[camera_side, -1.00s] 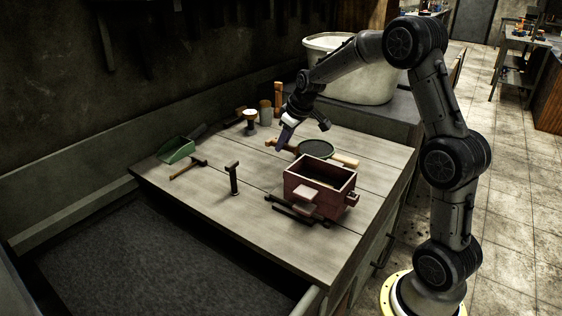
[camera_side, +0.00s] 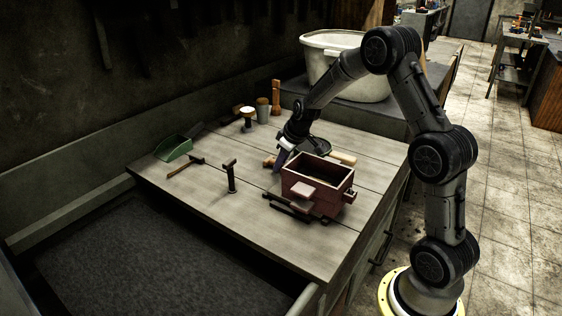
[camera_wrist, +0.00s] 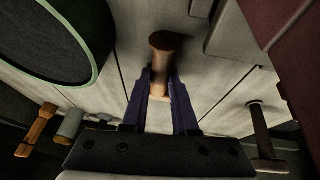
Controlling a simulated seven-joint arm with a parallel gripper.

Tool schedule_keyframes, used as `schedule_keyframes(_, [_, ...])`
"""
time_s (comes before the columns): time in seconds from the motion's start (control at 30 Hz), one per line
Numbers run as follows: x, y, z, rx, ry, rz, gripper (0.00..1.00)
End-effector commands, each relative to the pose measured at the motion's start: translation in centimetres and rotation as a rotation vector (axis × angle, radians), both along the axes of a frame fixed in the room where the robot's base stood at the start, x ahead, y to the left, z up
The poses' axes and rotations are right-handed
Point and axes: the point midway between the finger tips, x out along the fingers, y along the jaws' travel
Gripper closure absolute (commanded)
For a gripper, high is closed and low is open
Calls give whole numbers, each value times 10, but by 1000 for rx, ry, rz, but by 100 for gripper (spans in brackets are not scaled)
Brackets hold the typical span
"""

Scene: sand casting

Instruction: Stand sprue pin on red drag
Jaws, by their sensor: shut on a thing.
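The sprue pin (camera_wrist: 168,58), a brown wooden tapered peg, is between the fingers of my gripper (camera_wrist: 163,98) in the wrist view, its wide end pointing away. In the side view my gripper (camera_side: 281,160) is low over the bench, just left of the red drag, and a brown end of the pin (camera_side: 268,161) shows left of the fingers. Its clearance above the bench cannot be told. The red drag (camera_side: 299,186) is an open box on the bench; a red wall (camera_wrist: 292,45) shows at the wrist view's top right.
A round sieve (camera_wrist: 100,55) lies close behind my gripper. Dark bars (camera_side: 290,211) lie before the drag. A rammer (camera_side: 231,178), hammer (camera_side: 185,167) and green scoop (camera_side: 176,149) are at left. Pots (camera_side: 262,110) stand at the back.

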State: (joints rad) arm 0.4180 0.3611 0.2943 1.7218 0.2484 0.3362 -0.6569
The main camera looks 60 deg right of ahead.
Motion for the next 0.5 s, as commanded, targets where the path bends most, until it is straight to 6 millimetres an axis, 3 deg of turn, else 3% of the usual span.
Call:
schedule_keyframes(0.07, [0, 0, -3, 0, 1, 0, 100])
schedule_keyframes(0.1, [0, 0, -4, 1, 1, 0, 71])
schedule_keyframes(0.27, [0, 1, -4, 2, 3, 1, 43])
schedule_keyframes(0.5, [-1, 3, -6, 5, 8, 2, 43])
